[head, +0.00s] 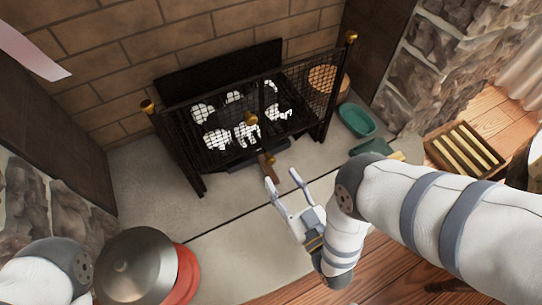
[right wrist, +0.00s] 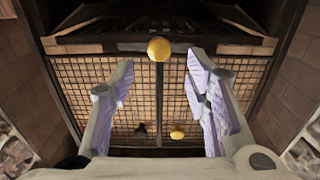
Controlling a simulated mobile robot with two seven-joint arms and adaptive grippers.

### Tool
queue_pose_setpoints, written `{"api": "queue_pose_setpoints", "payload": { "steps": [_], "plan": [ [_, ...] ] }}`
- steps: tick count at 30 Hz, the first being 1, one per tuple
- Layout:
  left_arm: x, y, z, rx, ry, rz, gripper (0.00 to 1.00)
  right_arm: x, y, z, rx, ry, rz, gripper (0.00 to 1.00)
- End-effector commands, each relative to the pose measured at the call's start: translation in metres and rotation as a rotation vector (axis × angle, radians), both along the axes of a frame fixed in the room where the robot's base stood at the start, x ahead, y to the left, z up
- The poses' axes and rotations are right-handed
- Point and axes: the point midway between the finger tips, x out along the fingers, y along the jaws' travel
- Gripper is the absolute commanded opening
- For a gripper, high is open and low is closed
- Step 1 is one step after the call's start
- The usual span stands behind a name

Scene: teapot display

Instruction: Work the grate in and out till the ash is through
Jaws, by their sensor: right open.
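The black fire grate (head: 197,183) stands on the pale hearth in the head view, with several white ash-covered lumps (head: 217,139) showing behind its mesh front. A brown handle (head: 266,160) sticks out low at its front. My right gripper (head: 282,178) is open, its fingertips close by the handle; I cannot tell whether they touch it. In the right wrist view the open fingers (right wrist: 160,75) frame the mesh (right wrist: 78,85), a brass knob (right wrist: 159,49) and a lower yellow knob (right wrist: 177,132). Nothing shows gripped. My left gripper is out of view.
A metal dome (head: 137,265) on a red base (head: 188,275) stands at lower left, near my left arm. A green bowl (head: 357,120), a round wooden piece (head: 325,79) and a slatted wooden tray (head: 464,149) lie right. Stone and brick walls flank the hearth.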

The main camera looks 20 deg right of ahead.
Motion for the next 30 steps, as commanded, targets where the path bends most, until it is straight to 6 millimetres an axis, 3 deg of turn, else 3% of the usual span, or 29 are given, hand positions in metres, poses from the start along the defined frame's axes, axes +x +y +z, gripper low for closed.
{"api": "queue_pose_setpoints", "payload": {
  "steps": [3, 9, 19, 20, 25, 30],
  "plan": [
    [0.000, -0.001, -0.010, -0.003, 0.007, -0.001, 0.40, 0.031, 0.006, -0.002, 0.000, -0.001, 0.000, 0.43],
    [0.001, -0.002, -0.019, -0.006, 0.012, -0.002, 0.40, 0.064, 0.012, -0.002, 0.000, 0.001, 0.001, 0.43],
    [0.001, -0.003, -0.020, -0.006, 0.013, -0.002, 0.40, 0.072, 0.014, 0.000, -0.001, 0.003, 0.000, 0.43],
    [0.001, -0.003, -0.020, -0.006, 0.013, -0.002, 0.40, 0.072, 0.014, 0.000, -0.001, 0.003, 0.000, 0.41],
    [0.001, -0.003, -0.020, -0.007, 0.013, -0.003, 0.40, 0.072, 0.014, 0.000, -0.001, 0.003, 0.000, 0.03],
    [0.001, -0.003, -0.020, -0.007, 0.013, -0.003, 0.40, 0.072, 0.014, 0.000, -0.001, 0.003, 0.000, 0.00]
  ]
}}
